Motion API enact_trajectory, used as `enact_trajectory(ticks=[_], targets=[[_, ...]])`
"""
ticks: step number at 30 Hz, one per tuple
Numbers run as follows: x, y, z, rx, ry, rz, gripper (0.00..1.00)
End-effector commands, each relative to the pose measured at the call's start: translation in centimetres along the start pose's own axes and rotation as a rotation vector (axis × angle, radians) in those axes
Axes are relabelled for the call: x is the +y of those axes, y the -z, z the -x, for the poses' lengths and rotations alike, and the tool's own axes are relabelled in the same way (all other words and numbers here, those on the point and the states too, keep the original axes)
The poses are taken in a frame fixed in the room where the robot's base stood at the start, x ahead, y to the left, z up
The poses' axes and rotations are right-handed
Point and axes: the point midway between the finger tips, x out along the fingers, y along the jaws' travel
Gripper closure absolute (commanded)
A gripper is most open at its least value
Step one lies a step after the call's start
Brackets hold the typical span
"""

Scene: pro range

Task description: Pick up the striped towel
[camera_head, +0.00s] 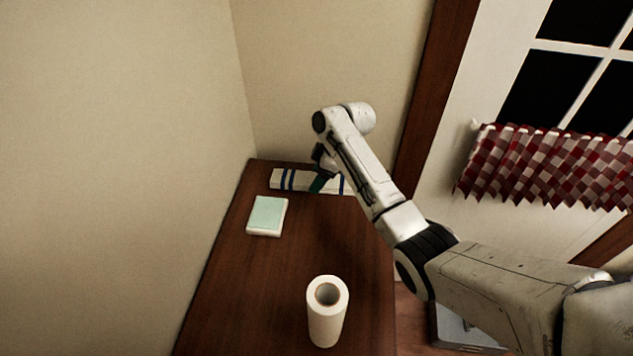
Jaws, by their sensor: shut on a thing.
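The striped towel (283,180), white with blue bands, lies folded along the far end of the brown wooden tabletop. My gripper (319,185) is at the towel's right half, with my arm coming in from the right. The gripper is shut on the towel, though its fingertips are small and partly hidden by my arm. My arm also covers part of the towel's right side. I cannot tell whether the towel is clear of the tabletop.
A white paper roll (326,315) stands upright near the front. Walls border the table's left and far sides. A checked curtain (550,165) hangs at right.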

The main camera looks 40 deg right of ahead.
Motion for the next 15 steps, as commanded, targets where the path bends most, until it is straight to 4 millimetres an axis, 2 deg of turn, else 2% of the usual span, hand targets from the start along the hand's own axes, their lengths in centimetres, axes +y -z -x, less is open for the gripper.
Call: enact_trajectory(ticks=[8, 13, 15], targets=[[0.1, 0.3, 0.7, 0.001, -0.002, 0.001, 0.7], [0.1, 1.3, 2.9, 0.004, -0.005, 0.002, 0.7], [-0.6, 1.0, 4.3, 0.004, -0.003, 0.002, 0.7]])
